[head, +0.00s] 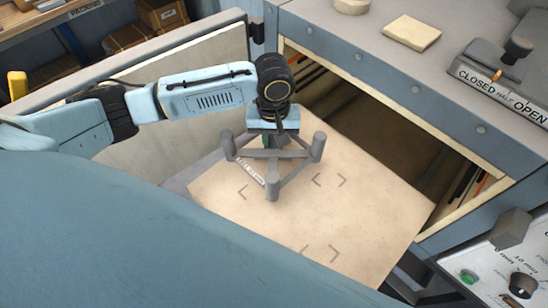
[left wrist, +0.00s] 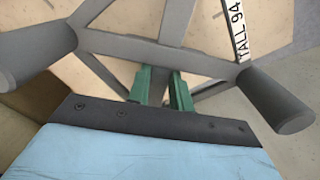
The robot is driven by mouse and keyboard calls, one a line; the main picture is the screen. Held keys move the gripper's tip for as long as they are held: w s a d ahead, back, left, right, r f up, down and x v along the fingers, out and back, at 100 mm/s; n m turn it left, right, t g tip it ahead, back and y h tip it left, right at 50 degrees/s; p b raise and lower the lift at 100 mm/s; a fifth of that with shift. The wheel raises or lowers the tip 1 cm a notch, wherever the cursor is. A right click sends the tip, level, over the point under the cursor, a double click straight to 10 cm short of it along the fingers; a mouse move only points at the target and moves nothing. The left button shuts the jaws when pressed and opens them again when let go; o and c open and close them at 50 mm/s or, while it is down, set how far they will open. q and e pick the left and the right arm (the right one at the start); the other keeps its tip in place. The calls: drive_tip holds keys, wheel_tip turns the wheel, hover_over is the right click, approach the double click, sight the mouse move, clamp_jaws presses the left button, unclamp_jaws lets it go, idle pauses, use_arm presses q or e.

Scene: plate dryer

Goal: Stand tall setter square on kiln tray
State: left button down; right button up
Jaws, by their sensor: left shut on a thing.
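The tall setter (head: 272,187) is a grey frame of crossed bars with round posts at its corners. The kiln tray (head: 370,235) is a pale square board with dark corner marks. My left gripper (head: 266,141) is shut on a bar near the setter's middle; its green fingers show in the left wrist view (left wrist: 164,88). The setter is over the back left part of the tray, posts roughly upright. I cannot tell whether its feet touch the tray. My right gripper is out of view.
The open kiln mouth (head: 385,125) lies behind the tray, under a grey top with a lever (head: 517,48) beside "CLOSED" and "OPEN" marks. A pale door (head: 215,55) stands open at the left. The front right of the tray is bare.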

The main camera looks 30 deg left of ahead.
sight(274, 154)
use_arm(q)
wheel_tip(274, 154, down, 2)
drive_tip(key=shift+f, duration=0.25)
wheel_tip(274, 154, down, 3)
drive_tip(key=shift+f+b, duration=0.1)
drive_tip(key=shift+b, duration=0.4)
drive_tip(key=shift+w, duration=0.1)
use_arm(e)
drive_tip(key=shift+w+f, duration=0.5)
use_arm(q)
drive_tip(key=c, duration=1.3)
unclamp_jaws()
drive_tip(key=shift+f, duration=0.1)
drive_tip(key=shift+o, duration=0.2)
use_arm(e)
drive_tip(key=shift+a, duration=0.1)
use_arm(q)
wheel_tip(274, 154, up, 12)
drive_tip(key=shift+r+p, duration=0.15)
drive_tip(key=shift+p, duration=0.95)
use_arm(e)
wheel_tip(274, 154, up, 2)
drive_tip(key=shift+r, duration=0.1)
